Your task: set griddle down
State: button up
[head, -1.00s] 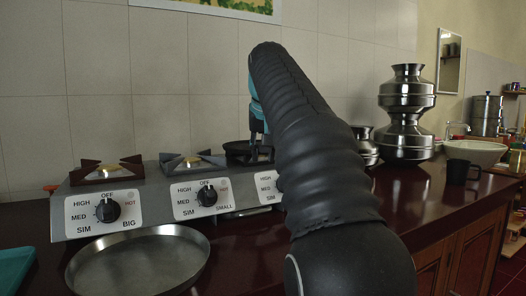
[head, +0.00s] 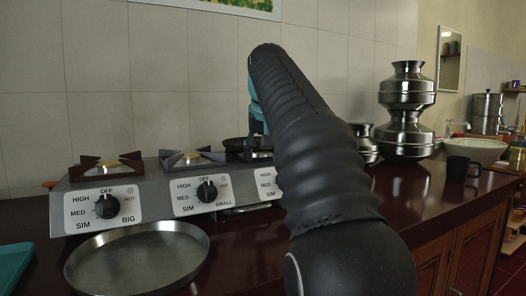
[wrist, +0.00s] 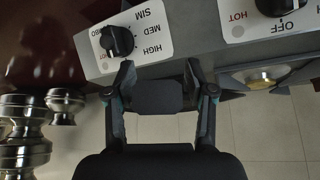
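In the head view my gripper is mostly behind my arm, above that burner, with only a teal and dark part showing. In the wrist view my gripper (wrist: 159,68) has its two fingers spread apart. A dark flat piece (wrist: 155,96) shows between them, with small gaps on both sides; I cannot tell if it is part of the pan. No clear contact shows.
The grey stove (head: 147,197) has knobs in front and two bare burners at left and middle. A shallow round steel pan (head: 140,258) lies on the counter before it. Steel pots (head: 405,110) and a black mug (head: 458,168) stand to the right. A tiled wall (head: 130,125) is behind.

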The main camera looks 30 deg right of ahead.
jog(key=shift+s, duration=0.1)
jog(key=v, duration=1.2)
dwell(0.4)
dwell(1.0)
